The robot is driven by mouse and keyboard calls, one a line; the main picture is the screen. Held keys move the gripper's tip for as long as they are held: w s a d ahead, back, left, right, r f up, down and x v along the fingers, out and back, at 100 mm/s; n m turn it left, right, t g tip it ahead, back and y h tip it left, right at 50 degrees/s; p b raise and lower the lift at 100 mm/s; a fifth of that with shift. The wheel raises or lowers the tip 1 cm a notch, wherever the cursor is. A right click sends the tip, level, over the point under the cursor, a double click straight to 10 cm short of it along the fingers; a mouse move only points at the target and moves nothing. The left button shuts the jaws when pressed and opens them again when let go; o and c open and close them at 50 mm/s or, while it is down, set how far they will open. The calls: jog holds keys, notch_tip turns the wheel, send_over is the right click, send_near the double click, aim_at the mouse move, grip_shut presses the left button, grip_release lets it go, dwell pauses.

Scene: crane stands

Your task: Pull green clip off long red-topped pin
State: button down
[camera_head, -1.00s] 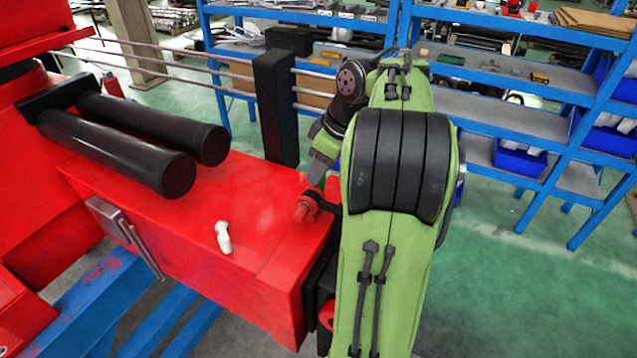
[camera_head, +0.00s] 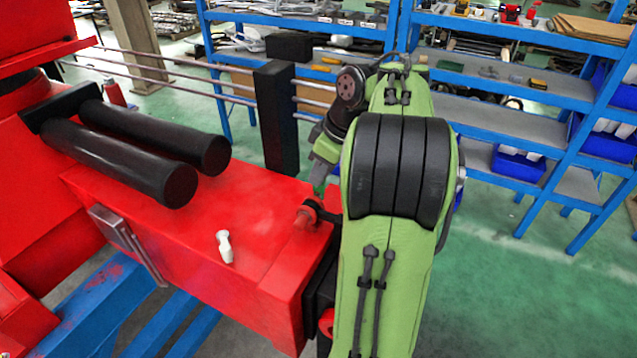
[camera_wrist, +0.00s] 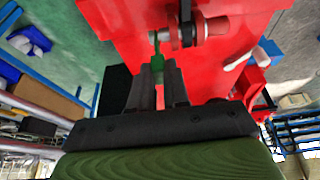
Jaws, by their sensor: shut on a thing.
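The red-topped pin (camera_head: 306,214) sits at the right end of the red block in the head view. My gripper (camera_head: 321,178) is a little above the pin. In the wrist view my gripper (camera_wrist: 158,78) is shut on the green clip (camera_wrist: 157,72), whose thin green end points toward the pin area. A little green shows below the jaws in the head view. The clip looks apart from the pin, but contact at its thin end is hard to judge.
The red block (camera_head: 215,235) carries a small white peg (camera_head: 225,246) and two black cylinders (camera_head: 130,150). A black post (camera_head: 276,118) stands behind it. Blue shelves (camera_head: 500,100) fill the back right. Green floor is clear at the right.

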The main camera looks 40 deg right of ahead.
jog(key=shift+r+p, duration=2.05)
jog(key=shift+r, duration=0.2)
jog(key=shift+f, duration=0.2)
